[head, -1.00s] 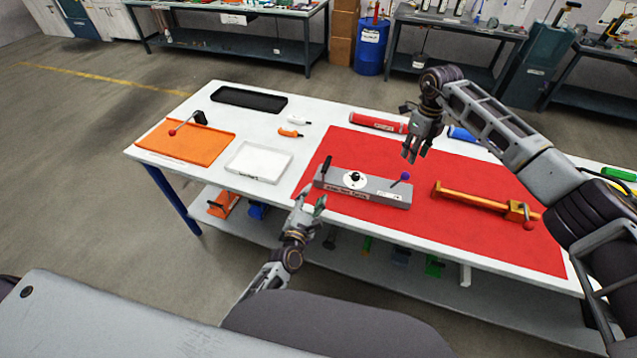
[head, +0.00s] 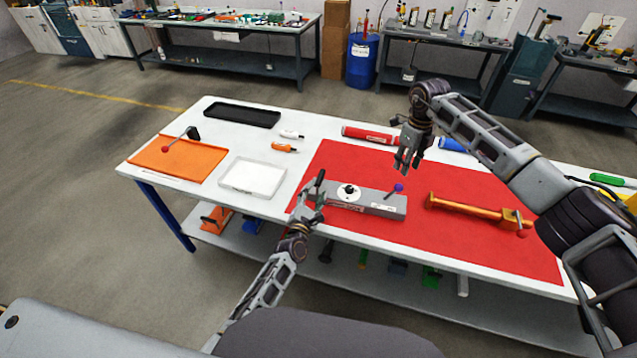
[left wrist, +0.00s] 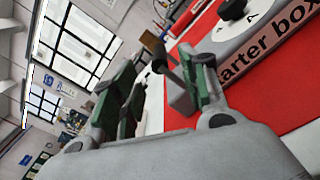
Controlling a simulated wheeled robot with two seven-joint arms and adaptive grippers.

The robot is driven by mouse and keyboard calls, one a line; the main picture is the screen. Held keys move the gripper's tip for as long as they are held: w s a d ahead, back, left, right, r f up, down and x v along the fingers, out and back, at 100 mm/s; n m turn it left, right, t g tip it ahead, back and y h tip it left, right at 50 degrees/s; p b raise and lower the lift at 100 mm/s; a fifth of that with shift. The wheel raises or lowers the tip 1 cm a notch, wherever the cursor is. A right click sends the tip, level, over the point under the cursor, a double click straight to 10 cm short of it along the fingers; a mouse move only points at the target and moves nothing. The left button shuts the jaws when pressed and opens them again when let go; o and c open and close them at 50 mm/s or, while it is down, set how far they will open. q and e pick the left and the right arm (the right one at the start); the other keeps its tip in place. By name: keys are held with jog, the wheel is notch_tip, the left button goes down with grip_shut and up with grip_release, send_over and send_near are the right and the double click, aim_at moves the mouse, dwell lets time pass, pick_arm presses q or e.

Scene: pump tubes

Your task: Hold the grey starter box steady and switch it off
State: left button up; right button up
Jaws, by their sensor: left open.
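The grey starter box (head: 377,203) lies on the red mat. It has a black upright handle at its left end, a white dial with a black knob (head: 348,190), and a lever with a purple ball (head: 398,187) at the right. My left gripper (head: 311,196) is open at the box's left end, by the black handle. In the left wrist view, the open fingers (left wrist: 160,85) have the box's grey end and dark handle (left wrist: 178,90) between or just beyond them; contact cannot be told. My right gripper (head: 406,168) hangs above and behind the purple ball, empty, its fingers apart.
An orange bar with a red-ball lever (head: 470,208) lies right of the box. A red cylinder (head: 368,134) and a blue one (head: 455,145) lie behind. A white tray (head: 253,177), an orange tray (head: 178,160) and a black tray (head: 241,115) stand left.

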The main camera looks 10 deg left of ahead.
aim_at(317, 187)
pick_arm(q)
jog(key=shift+w+d, duration=0.15)
jog(key=shift+w, duration=1.35)
jog(key=shift+w+d, duration=0.15)
jog(key=shift+w, duration=1.3)
